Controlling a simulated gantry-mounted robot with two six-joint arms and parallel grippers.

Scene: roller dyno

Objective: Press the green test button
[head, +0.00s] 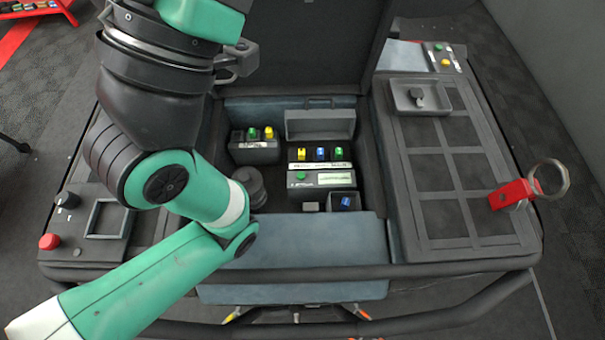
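A small dark tester (321,190) with a green button (301,175) and a pale display (336,178) sits in the open central bay. Its lettering is too small to read surely. Another green button (438,47) is on the panel at the upper right. Which one is the test button I cannot tell for certain. My green, white and black arm covers the left side of the view. No gripper fingers can be made out on it. My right gripper is out of view.
Yellow, blue and green pieces (320,153) stand behind the tester. The dark raised lid (310,40) is behind the bay. A red tag with a ring (515,193) lies at the right edge. A red knob (49,241) is on the left panel.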

